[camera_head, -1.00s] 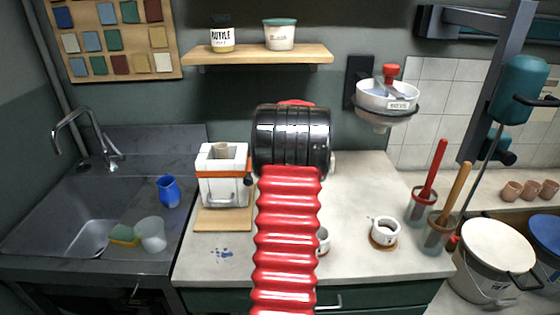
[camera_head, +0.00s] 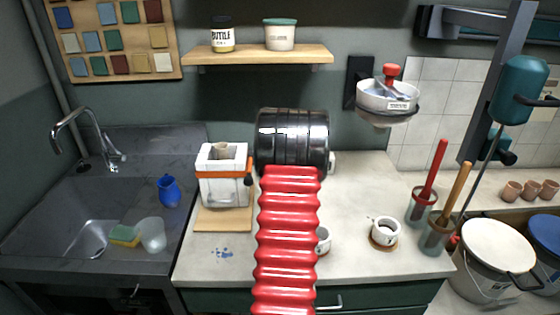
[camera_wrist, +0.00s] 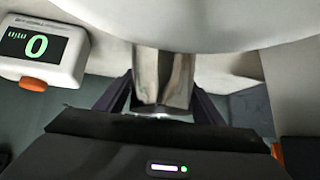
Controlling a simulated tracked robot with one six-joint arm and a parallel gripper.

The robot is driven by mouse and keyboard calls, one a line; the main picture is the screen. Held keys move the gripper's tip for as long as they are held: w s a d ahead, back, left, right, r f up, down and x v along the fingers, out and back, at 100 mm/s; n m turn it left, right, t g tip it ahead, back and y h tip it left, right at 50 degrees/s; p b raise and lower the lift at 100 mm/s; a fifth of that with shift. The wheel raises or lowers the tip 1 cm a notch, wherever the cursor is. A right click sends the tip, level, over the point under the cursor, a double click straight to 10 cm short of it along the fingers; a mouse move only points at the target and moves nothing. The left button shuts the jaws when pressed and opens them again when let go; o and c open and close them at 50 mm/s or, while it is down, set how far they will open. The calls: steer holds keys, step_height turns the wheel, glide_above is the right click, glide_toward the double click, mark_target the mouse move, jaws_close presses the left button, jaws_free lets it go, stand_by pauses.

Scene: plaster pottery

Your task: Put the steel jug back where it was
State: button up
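In the wrist view, a shiny steel surface, seemingly the steel jug (camera_wrist: 164,76), stands between the two dark fingers of my gripper (camera_wrist: 164,100). The fingers lie close against both its sides, so my gripper looks shut on it. Only part of the jug shows; its rim, its base and what is under it cannot be made out. A large pale rounded form covers the top of that view. In the head view my red-sleeved arm and its black joint hide both the gripper and the jug.
On the worktop (camera_head: 350,190) are a white mould with an orange band (camera_head: 222,175), a white cup (camera_head: 385,230) and a partly hidden cup (camera_head: 323,240). A hopper (camera_head: 388,97) hangs above. The sink (camera_head: 60,205) is left.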

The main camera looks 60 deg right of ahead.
steer(key=o, duration=0.3)
steer(key=shift+r, duration=0.1)
steer(key=v, duration=1.2)
steer(key=shift+s, duration=0.15)
stand_by(1.0)
